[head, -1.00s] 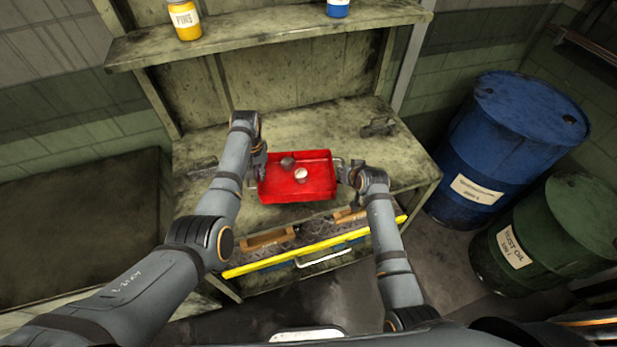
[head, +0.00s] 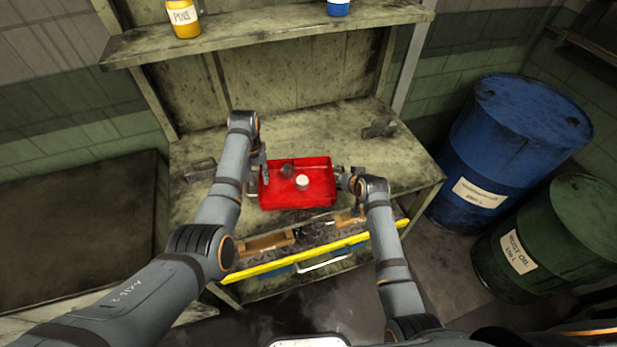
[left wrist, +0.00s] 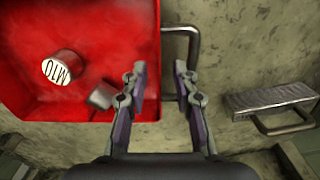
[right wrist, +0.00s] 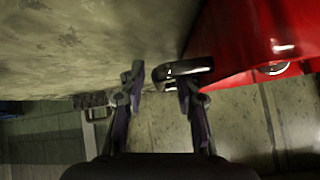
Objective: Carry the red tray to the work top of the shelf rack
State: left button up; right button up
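The red tray (head: 297,203) is at the front of the rack's work top (head: 290,135); I cannot tell whether its whole base touches. A white-faced, lettered piece (head: 302,183) and a small grey piece (head: 287,170) lie in it. My left gripper (head: 265,172) is at the tray's left side. In the left wrist view its fingers (left wrist: 162,85) are apart with nothing clamped, below a metal handle (left wrist: 193,48). My right gripper (head: 346,181) is at the tray's right side. In the right wrist view its fingers (right wrist: 158,90) are apart, with a dark handle (right wrist: 182,70) partly behind one finger.
A drawer with a yellow front edge (head: 310,252) stands open below the work top. A shelf (head: 270,38) with a yellow jar (head: 184,20) and blue jar (head: 338,8) is above. A blue barrel (head: 510,145) and green barrel (head: 550,240) stand at right.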

pick_arm(q)
notch_tip(320, 180, up, 10)
pick_arm(e)
jog(key=v, duration=1.2)
pick_arm(q)
jog(key=shift+s+f, duration=0.1)
jog(key=shift+f, duration=0.05)
